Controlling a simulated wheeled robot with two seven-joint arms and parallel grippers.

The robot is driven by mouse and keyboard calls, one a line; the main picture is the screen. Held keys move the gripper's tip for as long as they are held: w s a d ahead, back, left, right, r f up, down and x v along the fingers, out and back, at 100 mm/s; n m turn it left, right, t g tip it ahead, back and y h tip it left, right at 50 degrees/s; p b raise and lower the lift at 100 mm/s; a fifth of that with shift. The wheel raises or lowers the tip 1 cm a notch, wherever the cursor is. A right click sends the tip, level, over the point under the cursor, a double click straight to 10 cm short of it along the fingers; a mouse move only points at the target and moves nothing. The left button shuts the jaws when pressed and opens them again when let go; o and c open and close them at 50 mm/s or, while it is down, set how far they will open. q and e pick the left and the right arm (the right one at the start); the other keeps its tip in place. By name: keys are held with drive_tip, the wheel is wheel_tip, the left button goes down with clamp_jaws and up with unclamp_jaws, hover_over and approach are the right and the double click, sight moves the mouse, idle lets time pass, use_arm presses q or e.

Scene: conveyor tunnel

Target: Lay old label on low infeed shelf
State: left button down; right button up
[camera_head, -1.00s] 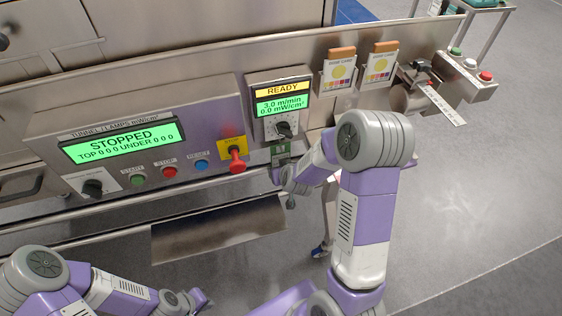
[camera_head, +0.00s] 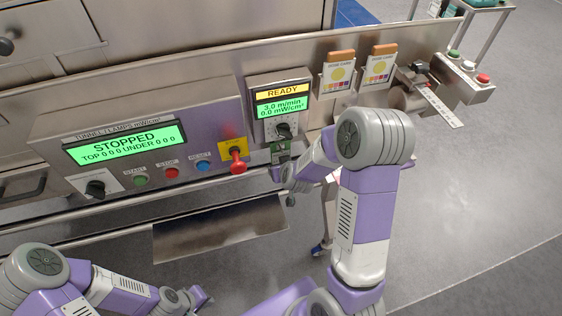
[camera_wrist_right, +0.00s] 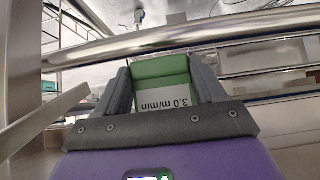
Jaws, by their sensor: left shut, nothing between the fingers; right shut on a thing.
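The old label, a green block with a white face reading "3.0 m/min" (camera_wrist_right: 166,96), is between the fingers of my right gripper (camera_wrist_right: 163,80). The text appears upside down in the right wrist view. In the head view my right gripper (camera_head: 281,167) is just below the READY display, with a bit of green at its tip (camera_head: 280,149). A bare metal shelf (camera_head: 220,230), apparently the low infeed shelf, lies below and left of it, apart from the gripper. My left gripper (camera_head: 203,299) is shut and empty at the lower left, below that shelf.
The control panel (camera_head: 130,165) reads STOPPED and has several buttons and a red knob (camera_head: 237,161). A round rail (camera_wrist_right: 190,40) runs close beyond the label in the right wrist view. Card holders (camera_head: 338,75) and a button box (camera_head: 468,75) stand at upper right.

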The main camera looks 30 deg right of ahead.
drive_tip(key=s+a+b, duration=0.1)
drive_tip(key=s, duration=0.5)
drive_tip(key=shift+s+a, duration=0.2)
drive_tip(key=shift+a, duration=0.05)
idle(0.4)
